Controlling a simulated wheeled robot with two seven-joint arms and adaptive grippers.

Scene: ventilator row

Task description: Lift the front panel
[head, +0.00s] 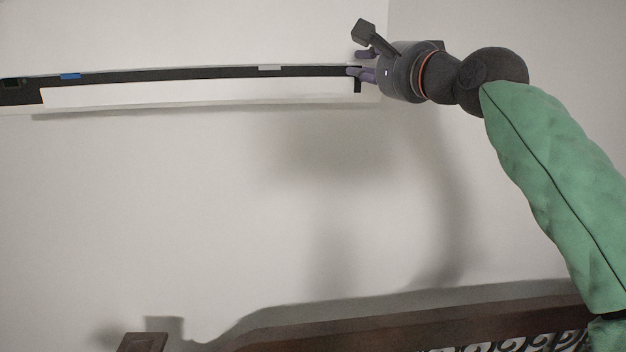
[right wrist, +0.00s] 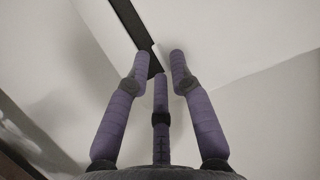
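A long white wall unit with a dark slot (head: 215,74) runs along the wall at upper left in the head view. A white panel strip (head: 200,94) lies directly below the slot. I cannot tell for certain which part is the front panel. My right gripper (head: 360,65) is at the right end of the unit, its purple fingers over the end of the slot. In the right wrist view the three fingers of this gripper (right wrist: 160,65) are spread with nothing between them, and the dark slot (right wrist: 135,27) ends by their tips. Contact cannot be told. My left gripper is out of view.
A blue label (head: 70,76) and a pale label (head: 270,67) sit along the slot. A dark wooden headboard (head: 400,318) with carved openwork stands low in front of the wall. The wall between it and the unit is bare. A room corner is just right of the unit.

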